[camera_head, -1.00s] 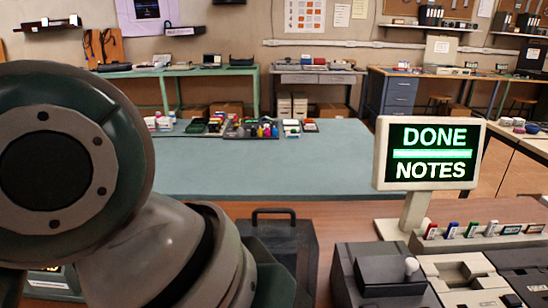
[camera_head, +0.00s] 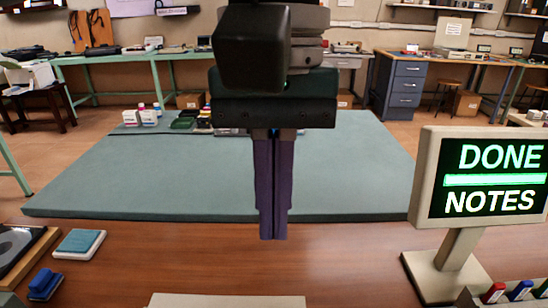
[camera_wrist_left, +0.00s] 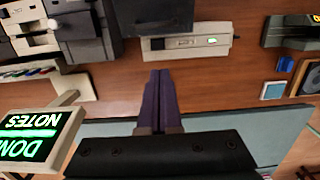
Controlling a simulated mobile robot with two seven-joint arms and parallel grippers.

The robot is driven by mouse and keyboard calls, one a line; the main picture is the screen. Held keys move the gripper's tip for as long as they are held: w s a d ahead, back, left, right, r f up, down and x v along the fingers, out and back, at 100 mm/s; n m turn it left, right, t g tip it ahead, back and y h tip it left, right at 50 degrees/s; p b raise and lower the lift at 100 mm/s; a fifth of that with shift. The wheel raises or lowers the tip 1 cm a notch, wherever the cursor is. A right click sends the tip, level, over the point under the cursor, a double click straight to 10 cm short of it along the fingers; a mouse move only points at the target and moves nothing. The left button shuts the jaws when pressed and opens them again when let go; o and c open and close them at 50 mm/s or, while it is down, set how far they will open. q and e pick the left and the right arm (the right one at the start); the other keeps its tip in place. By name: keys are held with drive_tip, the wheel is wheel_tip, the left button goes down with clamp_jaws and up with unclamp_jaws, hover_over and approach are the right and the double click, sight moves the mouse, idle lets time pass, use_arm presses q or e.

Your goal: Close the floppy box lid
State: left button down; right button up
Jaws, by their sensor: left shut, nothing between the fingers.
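My left gripper (camera_head: 273,236) hangs in the middle of the head view, its two purple fingers pointing down and pressed together, with nothing between them. It also shows in the left wrist view (camera_wrist_left: 160,73), over bare wood beside a beige case with a green light (camera_wrist_left: 190,42). A dark grey boxy thing (camera_wrist_left: 150,18) lies beyond that case at the picture's top edge, cut off. I cannot tell for sure which is the floppy box or how its lid stands. A beige edge (camera_head: 225,300) shows at the bottom of the head view. My right gripper is out of view.
A DONE/NOTES sign (camera_head: 482,180) stands at the right on the wooden table (camera_head: 340,265). A teal pad (camera_head: 80,244) and a blue stamp-like object (camera_head: 44,284) lie at the left. Wood around the fingers is clear.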

use_arm(q)
drive_tip(key=f, duration=0.6)
drive_tip(key=shift+s, duration=0.3)
drive_tip(key=shift+s+r+p, duration=0.35)
drive_tip(key=shift+s+p, duration=0.15)
drive_tip(key=shift+s, duration=0.1)
drive_tip(key=shift+s+r+p, duration=0.35)
drive_tip(key=shift+s+p, duration=0.1)
drive_tip(key=shift+s, duration=0.15)
drive_tip(key=shift+s+r, duration=0.1)
drive_tip(key=shift+s, duration=0.45)
drive_tip(key=shift+r+p, duration=0.1)
drive_tip(key=shift+p, duration=0.2)
